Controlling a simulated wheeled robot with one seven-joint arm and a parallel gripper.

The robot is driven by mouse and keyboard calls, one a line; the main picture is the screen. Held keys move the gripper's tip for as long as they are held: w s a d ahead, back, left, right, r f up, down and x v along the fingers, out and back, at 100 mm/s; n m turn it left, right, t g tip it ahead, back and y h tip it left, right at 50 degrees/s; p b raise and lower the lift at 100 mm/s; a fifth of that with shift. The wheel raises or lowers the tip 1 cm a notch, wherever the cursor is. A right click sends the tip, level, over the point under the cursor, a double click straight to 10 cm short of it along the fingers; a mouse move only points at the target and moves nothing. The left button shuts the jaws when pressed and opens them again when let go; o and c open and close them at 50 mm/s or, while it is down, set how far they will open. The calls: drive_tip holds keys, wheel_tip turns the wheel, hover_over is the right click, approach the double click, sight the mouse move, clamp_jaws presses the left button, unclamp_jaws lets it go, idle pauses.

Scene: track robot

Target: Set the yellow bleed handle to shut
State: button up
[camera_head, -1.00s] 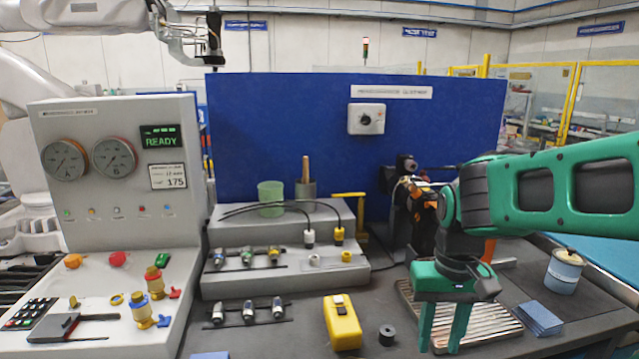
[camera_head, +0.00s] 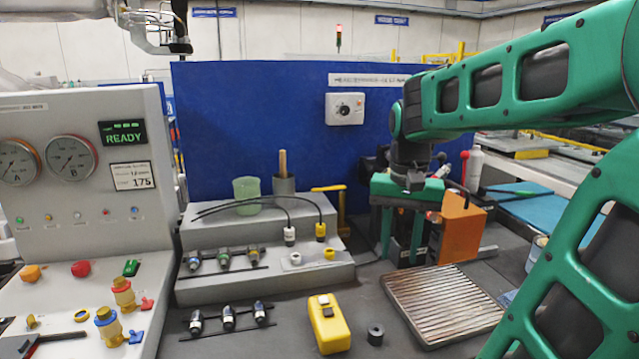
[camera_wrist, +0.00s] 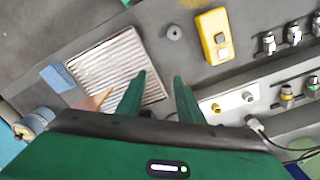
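A small yellow piece (camera_head: 81,315) on the console at the lower left looks like the yellow bleed handle. It sits beside brass-coloured valve bodies (camera_head: 107,325) that carry a red lever (camera_head: 147,304) and a blue lever (camera_head: 136,337). It is too small to tell its setting. My gripper (camera_head: 401,252) is far to the right of it, over the bench behind the ribbed tray. Its two green fingers point down and stand apart, with nothing between them. In the wrist view my gripper (camera_wrist: 160,78) is also open and empty, and the handle is not seen.
A yellow box (camera_head: 329,323), a black ring (camera_head: 375,334) and a ribbed tray (camera_head: 442,303) lie on the bench. A stepped grey stand (camera_head: 265,279) with fittings and cables lies between my gripper and the console. An orange block (camera_head: 461,226) stands right of my gripper.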

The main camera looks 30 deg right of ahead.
drive_tip(key=w+d+r+m, duration=0.15)
drive_tip(key=w+r, duration=0.25)
drive_tip(key=w, duration=0.5)
drive_tip(key=w+d+r+m, duration=0.1)
drive_tip(key=w+r+m, duration=0.3)
drive_tip(key=w, duration=0.5)
wheel_tip(320, 180, up, 4)
drive_tip(key=m, duration=0.6)
hover_over(329, 189)
drive_tip(key=w+a, duration=0.2)
drive_tip(key=f, duration=1)
drive_tip(key=shift+s+f, duration=0.1)
drive_tip(key=shift+s, duration=0.1)
clamp_jaws()
